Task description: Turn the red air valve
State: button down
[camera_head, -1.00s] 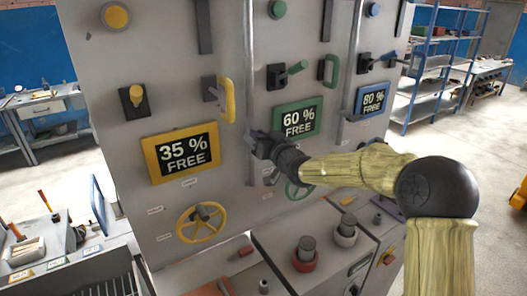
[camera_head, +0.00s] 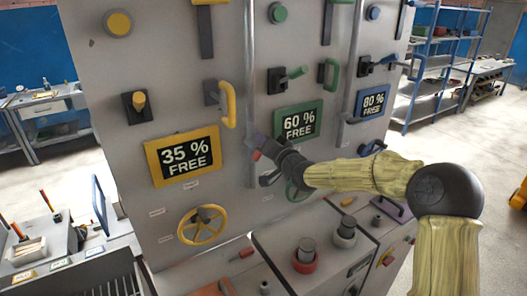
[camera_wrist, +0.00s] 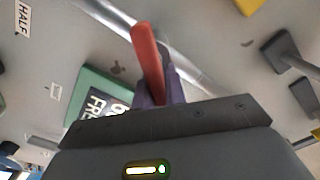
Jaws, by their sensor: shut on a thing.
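The red air valve's handle (camera_wrist: 147,50) shows in the wrist view as a red bar rising from between the purple fingers of my gripper (camera_wrist: 160,88). It lies in front of a grey vertical pipe. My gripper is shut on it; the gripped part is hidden. In the head view my gripper (camera_head: 259,143) is at the panel, between the yellow 35 % sign (camera_head: 182,157) and the green 60 % sign (camera_head: 297,122). Only a small red end of the valve (camera_head: 256,155) shows there, just below the fingers. The valve's mount is hidden.
A ledge with a red-based knob (camera_head: 306,257) juts out below. A grey pipe (camera_head: 249,60) runs down the panel to my gripper.

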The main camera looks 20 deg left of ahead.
jog(key=shift+w+d+f+m, duration=0.1)
jog(key=shift+f+m, duration=0.05)
jog(key=shift+m, duration=0.45)
jog(key=shift+w+d+f+m, duration=0.1)
jog(key=shift+f+m, duration=0.05)
jog(key=shift+m, duration=0.45)
jog(key=m, duration=0.3)
jog(key=shift+w+d+f+m, duration=0.1)
jog(key=shift+f+m, duration=0.2)
jog(key=shift+f, duration=0.05)
